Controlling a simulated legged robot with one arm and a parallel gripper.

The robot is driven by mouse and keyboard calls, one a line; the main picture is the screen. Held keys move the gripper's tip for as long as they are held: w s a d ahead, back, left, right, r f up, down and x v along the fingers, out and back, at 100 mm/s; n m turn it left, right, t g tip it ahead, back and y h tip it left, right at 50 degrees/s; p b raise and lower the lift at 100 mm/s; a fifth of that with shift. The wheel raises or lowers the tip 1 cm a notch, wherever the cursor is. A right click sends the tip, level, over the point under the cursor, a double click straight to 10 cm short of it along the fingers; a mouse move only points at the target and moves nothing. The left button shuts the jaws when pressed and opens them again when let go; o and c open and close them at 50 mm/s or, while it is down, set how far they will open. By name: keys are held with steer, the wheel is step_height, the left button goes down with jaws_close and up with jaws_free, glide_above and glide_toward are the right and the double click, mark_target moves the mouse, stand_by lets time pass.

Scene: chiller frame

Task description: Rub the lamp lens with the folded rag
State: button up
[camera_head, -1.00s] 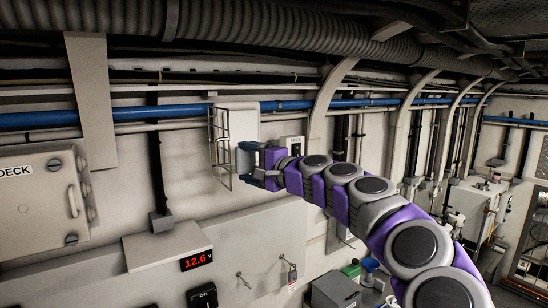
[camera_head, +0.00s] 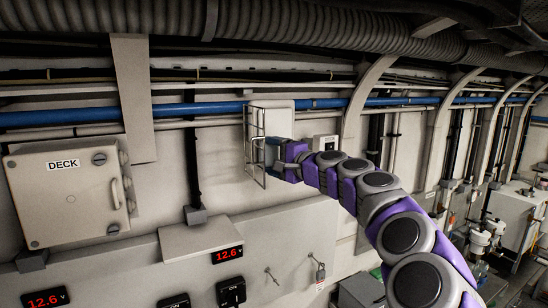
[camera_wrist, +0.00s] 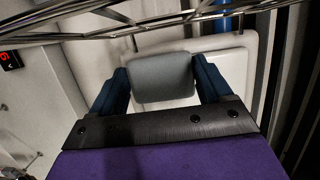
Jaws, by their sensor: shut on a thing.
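The lamp is a pale rectangular fitting (camera_head: 280,119) on the wall, with a wire guard (camera_head: 247,145) standing out at its left. In the wrist view a pale, round-cornered panel of the lamp (camera_wrist: 240,66) lies behind my gripper. My gripper (camera_head: 270,154) is at the guard's right side, in front of the fitting's lower part. In the wrist view its two blue fingers (camera_wrist: 162,80) are shut on the folded rag (camera_wrist: 162,66), a grey pad. The rag overlaps the panel there; I cannot tell whether they touch.
The guard's metal bars (camera_wrist: 120,36) cross the top of the wrist view, close to the fingers. A blue pipe (camera_head: 190,109) runs behind the fitting. A DECK box (camera_head: 68,200) hangs at the left, above red-lit displays (camera_head: 227,254). A hanging padlock (camera_head: 320,272) is below.

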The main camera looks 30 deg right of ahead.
steer(key=shift+w+p, duration=0.3)
steer(key=shift+w, duration=0.65)
stand_by(0.6)
steer(key=shift+d, duration=0.15)
steer(key=shift+d+p, duration=1.25)
steer(key=shift+d, duration=2.35)
steer(key=shift+a+b, duration=1.2)
steer(key=shift+a, duration=2.7)
